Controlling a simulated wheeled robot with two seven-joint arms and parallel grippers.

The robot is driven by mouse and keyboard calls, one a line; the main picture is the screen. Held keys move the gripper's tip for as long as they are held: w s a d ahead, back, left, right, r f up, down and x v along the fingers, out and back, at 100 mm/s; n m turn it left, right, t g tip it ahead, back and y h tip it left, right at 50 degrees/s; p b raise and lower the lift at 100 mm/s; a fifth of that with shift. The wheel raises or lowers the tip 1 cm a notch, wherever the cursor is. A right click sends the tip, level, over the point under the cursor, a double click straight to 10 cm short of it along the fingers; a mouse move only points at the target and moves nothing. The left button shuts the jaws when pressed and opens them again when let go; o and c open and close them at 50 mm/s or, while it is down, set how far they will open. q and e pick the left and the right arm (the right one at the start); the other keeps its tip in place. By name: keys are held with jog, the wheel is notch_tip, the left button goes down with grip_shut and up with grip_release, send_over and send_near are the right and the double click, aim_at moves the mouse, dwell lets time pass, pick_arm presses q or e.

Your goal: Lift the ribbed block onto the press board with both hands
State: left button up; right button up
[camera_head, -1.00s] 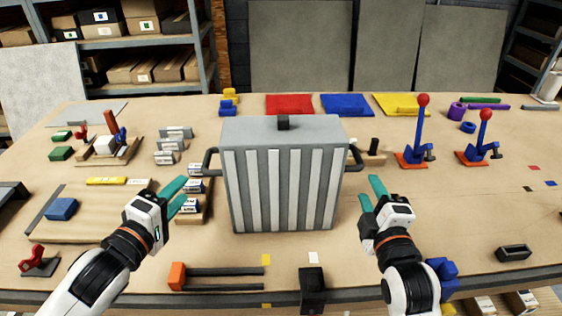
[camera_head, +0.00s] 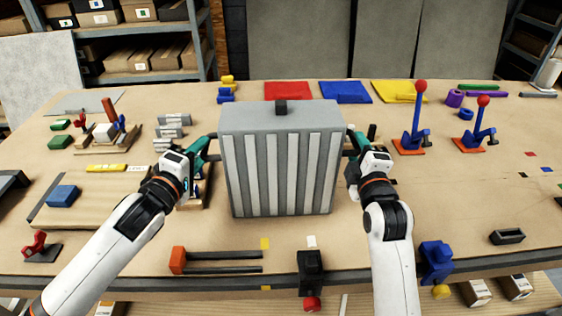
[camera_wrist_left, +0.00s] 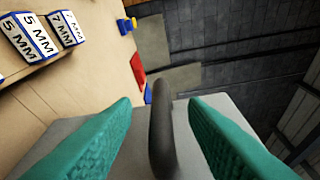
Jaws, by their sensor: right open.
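The grey ribbed block (camera_head: 280,165) stands upright on the table in the middle, with a dark knob on top and a dark handle on each side. My left gripper (camera_head: 204,150) is at its left handle. In the left wrist view that handle (camera_wrist_left: 162,130) lies between the two teal fingers of my left gripper (camera_wrist_left: 160,105), with gaps on both sides. My right gripper (camera_head: 353,142) is open at the right handle, which is mostly hidden. I cannot tell which surface is the press board; a wooden board (camera_head: 110,207) lies at the left.
A blue block (camera_head: 62,196) sits on the wooden board. Red (camera_head: 288,91), blue (camera_head: 346,92) and yellow (camera_head: 399,91) panels lie behind the ribbed block. Two levers (camera_head: 415,125) stand at the right. A dark two-bar fixture (camera_head: 220,262) lies at the front; table room right of centre is clear.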

aim_at(206, 147)
pick_arm(q)
jog(key=shift+x, duration=1.55)
pick_arm(e)
jog(key=shift+w, duration=1.55)
pick_arm(q)
grip_shut()
pick_arm(e)
grip_shut()
jog(key=shift+f, duration=0.1)
pick_arm(q)
jog(key=shift+r, duration=0.35)
pick_arm(e)
jog(key=shift+r, duration=0.4)
